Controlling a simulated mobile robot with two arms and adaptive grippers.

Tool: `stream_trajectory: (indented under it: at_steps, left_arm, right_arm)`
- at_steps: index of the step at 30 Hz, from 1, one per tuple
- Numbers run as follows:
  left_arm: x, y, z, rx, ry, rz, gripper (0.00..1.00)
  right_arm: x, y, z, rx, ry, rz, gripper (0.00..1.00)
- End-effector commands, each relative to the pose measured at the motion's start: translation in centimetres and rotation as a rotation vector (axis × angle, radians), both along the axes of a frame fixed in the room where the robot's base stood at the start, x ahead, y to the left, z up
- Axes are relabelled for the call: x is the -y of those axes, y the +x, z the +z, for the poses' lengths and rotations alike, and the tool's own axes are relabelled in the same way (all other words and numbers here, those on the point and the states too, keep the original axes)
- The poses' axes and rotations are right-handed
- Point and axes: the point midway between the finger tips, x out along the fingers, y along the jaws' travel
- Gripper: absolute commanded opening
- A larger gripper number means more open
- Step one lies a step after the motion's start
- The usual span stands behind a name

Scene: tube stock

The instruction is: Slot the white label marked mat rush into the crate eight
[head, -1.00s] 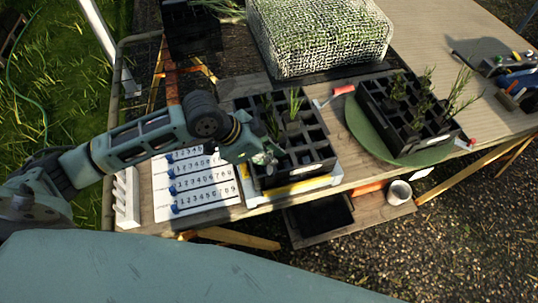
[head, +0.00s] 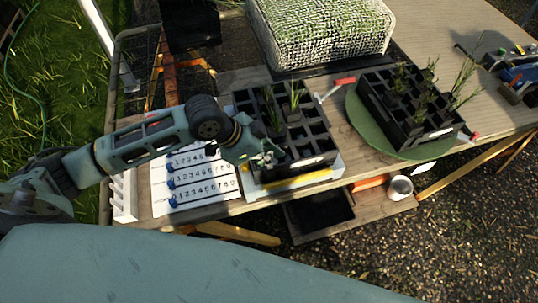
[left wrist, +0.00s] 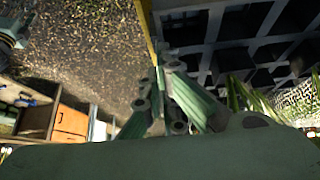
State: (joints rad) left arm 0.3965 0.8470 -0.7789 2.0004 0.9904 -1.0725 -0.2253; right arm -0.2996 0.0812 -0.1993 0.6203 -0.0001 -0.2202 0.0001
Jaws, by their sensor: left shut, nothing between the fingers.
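My left gripper (head: 268,157) is shut and empty at the front left corner of the near black crate (head: 292,169). In the left wrist view its fingers (left wrist: 158,75) are closed together beside the crate's dark grid (left wrist: 235,25). A pale label-like strip (head: 308,163) shows on that crate's front face. Another black crate (head: 437,137) stands to the right on a round green mat (head: 362,130), with a pale mark on its front. I cannot read any label text or crate number, so I cannot tell which is mat rush or eight. My right gripper is not in view.
A white number board (head: 200,195) with blue sliders lies left of the near crate. A mesh-covered block (head: 320,35) stands behind. A white cup (head: 400,187) sits on the lower shelf. Tools (head: 510,72) lie at the far right. Bare tabletop (head: 430,45) shows at the back right.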

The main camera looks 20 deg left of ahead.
Motion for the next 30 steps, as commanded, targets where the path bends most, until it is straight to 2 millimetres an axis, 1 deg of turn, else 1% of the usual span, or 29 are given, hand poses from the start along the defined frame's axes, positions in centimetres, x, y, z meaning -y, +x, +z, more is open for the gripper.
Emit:
stream_trajectory:
  at_steps: [6,20,28,30]
  left_arm:
    - [0.0,0.0,-0.9,0.0,0.0,0.0,0.0]
    - [0.0,0.0,-1.1,0.0,0.0,0.001,0.0]
    - [0.0,0.0,-1.5,0.0,0.0,0.001,0.0]
    - [0.0,0.0,-1.5,0.0,0.0,0.0,0.05]
  right_arm:
    - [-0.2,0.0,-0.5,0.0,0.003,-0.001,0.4]
    - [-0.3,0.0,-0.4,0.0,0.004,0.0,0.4]
    - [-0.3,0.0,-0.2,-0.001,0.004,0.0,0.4]
    - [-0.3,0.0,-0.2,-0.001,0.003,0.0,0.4]
